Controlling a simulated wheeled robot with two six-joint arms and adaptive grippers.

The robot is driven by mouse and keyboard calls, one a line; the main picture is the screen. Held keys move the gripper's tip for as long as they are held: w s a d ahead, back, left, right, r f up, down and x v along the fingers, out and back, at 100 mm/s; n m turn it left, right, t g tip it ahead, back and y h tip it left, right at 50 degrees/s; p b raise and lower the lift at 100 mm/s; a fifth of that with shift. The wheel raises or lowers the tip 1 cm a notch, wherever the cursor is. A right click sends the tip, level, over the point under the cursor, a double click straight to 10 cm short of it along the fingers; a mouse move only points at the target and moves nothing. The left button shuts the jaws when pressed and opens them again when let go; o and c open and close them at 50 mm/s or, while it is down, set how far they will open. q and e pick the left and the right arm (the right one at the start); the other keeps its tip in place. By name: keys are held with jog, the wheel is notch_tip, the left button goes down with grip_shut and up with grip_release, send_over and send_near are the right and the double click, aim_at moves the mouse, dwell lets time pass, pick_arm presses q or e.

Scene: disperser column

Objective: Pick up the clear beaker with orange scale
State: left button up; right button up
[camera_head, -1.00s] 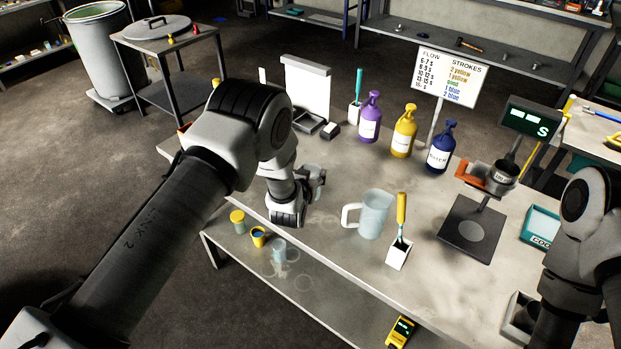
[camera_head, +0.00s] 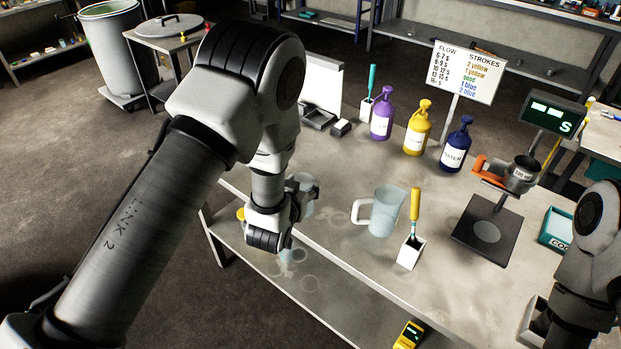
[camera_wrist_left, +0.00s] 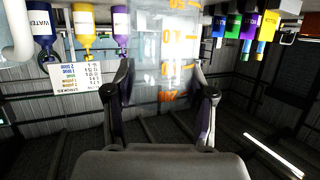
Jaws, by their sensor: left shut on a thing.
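The clear beaker with orange scale (camera_wrist_left: 165,45) is between the fingers of my left gripper (camera_wrist_left: 160,95) in the left wrist view, with its orange marks facing the camera. That gripper is shut on it. In the head view my left gripper (camera_head: 306,188) is at the near left edge of the table. The beaker is only faintly visible there (camera_head: 309,207), mostly behind the gripper. I cannot tell whether its base touches the table. My right arm is at the right edge of the head view, and its gripper is not in view.
Purple (camera_head: 381,118), yellow (camera_head: 416,132) and blue bottles (camera_head: 455,150) stand behind. A scale (camera_head: 487,232) is further right. A lower shelf (camera_head: 330,290) lies below.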

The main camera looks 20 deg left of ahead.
pick_arm(q)
jog(key=shift+s+a+r+b, duration=0.15)
jog(key=shift+s+b, duration=0.2)
jog(key=shift+s, duration=0.95)
jog(key=shift+s+a+r+b, duration=0.1)
jog(key=shift+s+b, duration=0.2)
jog(key=shift+s, duration=0.95)
jog(key=shift+s+f, duration=0.1)
